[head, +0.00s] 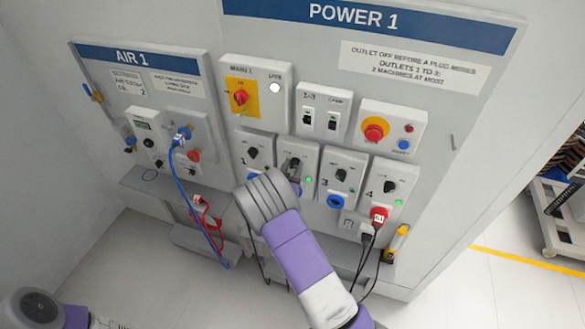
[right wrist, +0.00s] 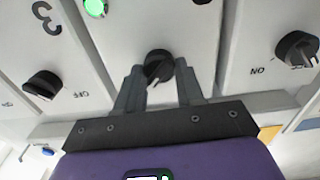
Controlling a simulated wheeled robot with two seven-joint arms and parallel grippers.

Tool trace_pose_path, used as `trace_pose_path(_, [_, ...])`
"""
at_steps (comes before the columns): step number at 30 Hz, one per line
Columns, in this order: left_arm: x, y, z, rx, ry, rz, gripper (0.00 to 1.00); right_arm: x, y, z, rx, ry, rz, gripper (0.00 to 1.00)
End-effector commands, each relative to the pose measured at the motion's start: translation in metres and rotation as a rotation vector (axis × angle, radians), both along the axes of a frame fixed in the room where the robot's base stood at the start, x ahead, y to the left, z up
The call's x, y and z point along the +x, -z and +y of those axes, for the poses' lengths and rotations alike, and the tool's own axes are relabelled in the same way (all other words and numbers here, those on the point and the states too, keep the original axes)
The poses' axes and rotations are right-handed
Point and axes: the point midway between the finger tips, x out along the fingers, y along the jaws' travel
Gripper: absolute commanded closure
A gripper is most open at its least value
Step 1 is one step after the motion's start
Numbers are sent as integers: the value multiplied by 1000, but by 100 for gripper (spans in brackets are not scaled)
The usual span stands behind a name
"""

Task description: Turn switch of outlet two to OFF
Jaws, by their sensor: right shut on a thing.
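Outlet two's panel (head: 308,152) is in the lower row of the POWER 1 board, between outlets one and three. Its black rotary switch (right wrist: 158,64) shows in the right wrist view, its white mark pointing down and slightly left there. My right gripper (right wrist: 160,70) has a finger on each side of this switch and is shut on it. In the head view my right gripper (head: 292,170) and wrist cover part of the panel. Outlet two's green lamp (head: 308,180) is lit. The switch's labels are hidden. My left gripper is not in view.
Outlet one's switch (head: 252,153) and outlet three's switch (head: 341,174) stand close on either side. A main switch (head: 240,97) and a red emergency button (head: 375,130) sit above. The AIR 1 board (head: 150,90) is at left.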

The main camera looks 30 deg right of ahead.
Motion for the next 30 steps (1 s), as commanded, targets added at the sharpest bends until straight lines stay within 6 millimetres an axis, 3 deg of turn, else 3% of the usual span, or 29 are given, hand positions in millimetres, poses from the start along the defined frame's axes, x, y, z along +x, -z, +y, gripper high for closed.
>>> trace_pose_path(8, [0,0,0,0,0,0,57,0,0,1,-92,0,107,93])
trace_pose_path(30, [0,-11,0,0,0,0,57,2,1,2,-540,-1,633,93])
